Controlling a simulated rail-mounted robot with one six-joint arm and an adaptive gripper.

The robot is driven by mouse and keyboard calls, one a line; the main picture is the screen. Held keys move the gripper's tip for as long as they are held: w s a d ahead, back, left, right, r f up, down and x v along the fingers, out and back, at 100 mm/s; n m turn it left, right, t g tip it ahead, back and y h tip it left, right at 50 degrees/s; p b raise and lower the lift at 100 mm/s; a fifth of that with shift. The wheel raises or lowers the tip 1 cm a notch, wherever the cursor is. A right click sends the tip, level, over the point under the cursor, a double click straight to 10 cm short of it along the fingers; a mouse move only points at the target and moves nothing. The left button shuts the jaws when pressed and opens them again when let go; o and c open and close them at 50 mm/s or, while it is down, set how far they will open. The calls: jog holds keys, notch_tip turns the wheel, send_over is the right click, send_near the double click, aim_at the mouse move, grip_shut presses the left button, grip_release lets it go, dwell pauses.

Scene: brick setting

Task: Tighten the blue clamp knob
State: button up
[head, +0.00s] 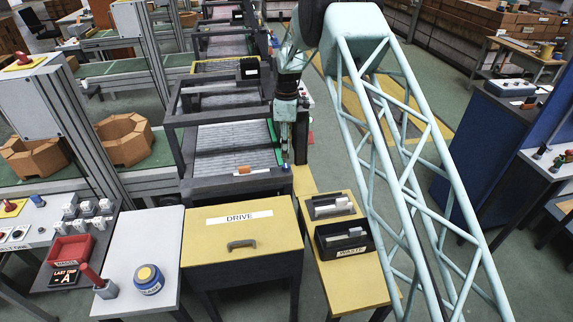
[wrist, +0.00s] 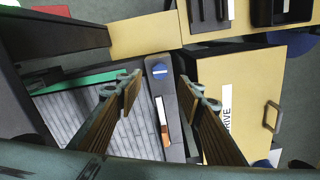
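The blue clamp knob (wrist: 161,71) shows in the wrist view as a small round blue disc with a pale bar across it. It sits on the dark end plate of the roller conveyor. In the head view a small blue spot, likely the knob (head: 287,167), shows just below my gripper (head: 285,148). In the wrist view my gripper (wrist: 160,92) is open, with its two fingers spread wide. The knob lies between the fingertips in the picture, slightly beyond them. The fingers hold nothing, and they look apart from the knob.
An orange and white object (head: 243,170) lies on the conveyor's end rail. The yellow DRIVE box (head: 240,240) stands in front. A yellow side table (head: 345,280) with black bins (head: 341,239) is at right. Dark conveyor frame bars (head: 190,115) rise left of my gripper.

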aim_at(286, 166)
jog(key=shift+f+p, duration=0.5)
jog(key=shift+f, duration=4.1)
jog(key=shift+c, duration=0.4)
jog(key=c, duration=0.8)
